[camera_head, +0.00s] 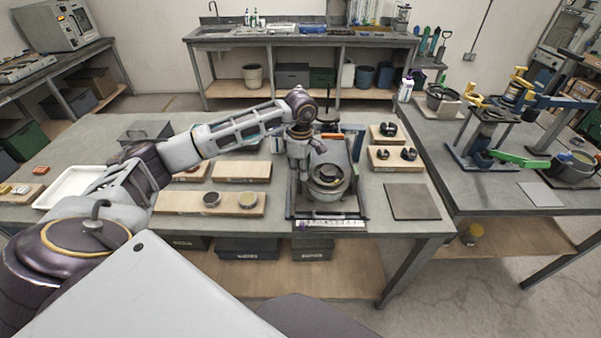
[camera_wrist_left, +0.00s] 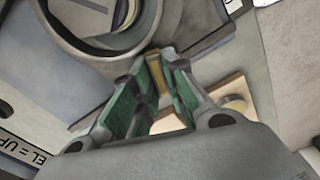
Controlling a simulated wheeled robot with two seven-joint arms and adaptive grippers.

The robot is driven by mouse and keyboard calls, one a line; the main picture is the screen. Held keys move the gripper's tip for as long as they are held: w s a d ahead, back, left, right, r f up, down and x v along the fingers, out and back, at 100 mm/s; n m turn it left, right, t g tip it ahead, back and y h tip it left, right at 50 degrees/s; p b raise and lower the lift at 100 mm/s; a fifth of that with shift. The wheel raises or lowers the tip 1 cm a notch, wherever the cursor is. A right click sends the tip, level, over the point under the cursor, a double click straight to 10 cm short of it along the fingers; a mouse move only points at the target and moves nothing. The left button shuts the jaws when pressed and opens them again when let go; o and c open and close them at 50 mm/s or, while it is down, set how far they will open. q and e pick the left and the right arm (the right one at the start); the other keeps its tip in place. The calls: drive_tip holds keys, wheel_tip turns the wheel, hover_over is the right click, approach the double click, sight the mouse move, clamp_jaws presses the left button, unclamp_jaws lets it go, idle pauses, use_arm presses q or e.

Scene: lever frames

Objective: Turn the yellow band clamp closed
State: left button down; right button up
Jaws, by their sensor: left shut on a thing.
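The clamp fixture (camera_head: 328,190) stands on the near table, a grey frame holding a round metal vessel. In the left wrist view the vessel's round rim (camera_wrist_left: 115,40) fills the upper left. My left gripper (camera_head: 300,172) reaches down at the left side of the vessel. In the left wrist view its green-padded fingers (camera_wrist_left: 158,98) are shut on a narrow yellow piece (camera_wrist_left: 158,75), which looks like part of the yellow band clamp. The fingers hide most of this piece. The rest of the band cannot be made out in the head view. My right gripper is not in view.
Wooden boards with round parts (camera_head: 210,202) lie left of the fixture. Blocks with dark parts (camera_head: 394,157) and a grey plate (camera_head: 411,201) lie to its right. A white tray (camera_head: 75,187) is at the far left. Another table with lever frames (camera_head: 485,140) stands at right.

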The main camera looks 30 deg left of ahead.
use_arm(q)
drive_tip(key=shift+n+b, duration=0.45)
drive_tip(key=shift+n, duration=1.35)
drive_tip(key=c, duration=1.7)
unclamp_jaws()
drive_tip(key=shift+r, duration=6.05)
